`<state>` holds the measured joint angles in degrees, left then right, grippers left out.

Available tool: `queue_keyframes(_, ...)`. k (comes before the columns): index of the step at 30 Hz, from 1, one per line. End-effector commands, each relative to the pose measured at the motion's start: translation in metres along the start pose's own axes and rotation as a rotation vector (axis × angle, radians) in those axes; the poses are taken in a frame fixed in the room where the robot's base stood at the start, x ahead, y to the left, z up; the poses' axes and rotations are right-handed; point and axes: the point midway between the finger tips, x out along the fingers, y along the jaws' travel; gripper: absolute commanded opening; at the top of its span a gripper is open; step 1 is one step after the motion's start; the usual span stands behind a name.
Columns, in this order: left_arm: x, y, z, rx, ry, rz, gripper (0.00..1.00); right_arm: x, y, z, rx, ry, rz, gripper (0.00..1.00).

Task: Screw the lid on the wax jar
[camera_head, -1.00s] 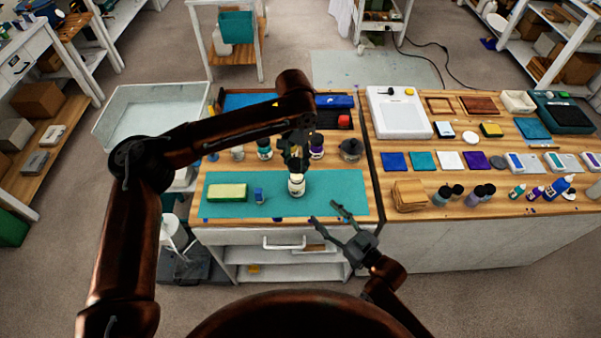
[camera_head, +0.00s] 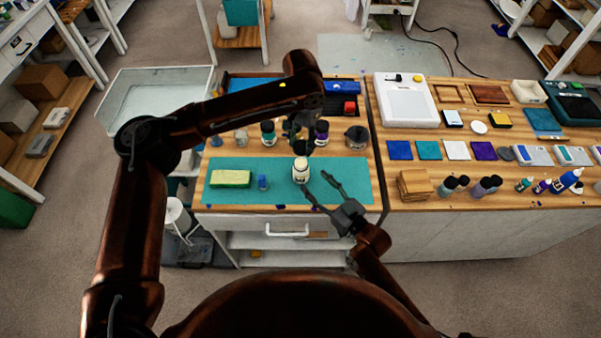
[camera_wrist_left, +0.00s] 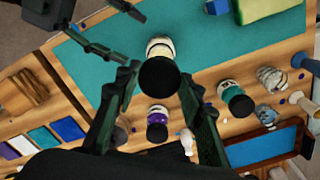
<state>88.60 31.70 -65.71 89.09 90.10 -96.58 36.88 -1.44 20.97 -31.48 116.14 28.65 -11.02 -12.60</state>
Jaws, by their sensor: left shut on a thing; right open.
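The wax jar (camera_head: 301,171), cream-white with a dark label band, stands on the teal mat (camera_head: 342,192); its pale top shows in the head view. It also shows in the left wrist view (camera_wrist_left: 160,45). My left gripper (camera_head: 303,136) is shut on a round black lid (camera_wrist_left: 158,77), held apart from the jar, above and behind it. The dark arm and fingers hide most of the lid in the head view. My right gripper (camera_head: 314,180) is open and empty, its fingertips close to the jar's right side.
Dark-capped bottles (camera_head: 268,132) and a grey pot (camera_head: 356,137) stand behind the mat. Wooden blocks (camera_head: 415,184) stand right. The mat's front middle is clear.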

Motion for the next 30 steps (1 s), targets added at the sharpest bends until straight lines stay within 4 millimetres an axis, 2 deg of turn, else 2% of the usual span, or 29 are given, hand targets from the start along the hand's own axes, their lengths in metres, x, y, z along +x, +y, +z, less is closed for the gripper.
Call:
queue_keyframes(1,0.000,0.000,0.000,-0.001,0.000,0.000,0.26,0.011,0.001,-0.001,0.000,0.002,0.001,0.53)
queue_keyframes(6,0.000,-0.001,0.001,-0.002,0.000,0.000,0.26,0.037,0.000,-0.001,0.001,0.002,-0.001,0.53)
queue_keyframes(12,0.000,-0.001,0.001,-0.002,0.000,0.000,0.26,0.053,0.000,0.000,0.000,0.000,-0.002,0.53)
queue_keyframes(23,0.000,-0.001,0.001,-0.002,0.000,0.000,0.26,0.056,-0.001,0.000,-0.001,0.000,-0.002,0.53)
queue_keyframes(30,0.000,-0.001,0.001,-0.002,0.000,0.000,0.26,0.056,-0.001,0.000,-0.001,0.000,-0.002,0.36)
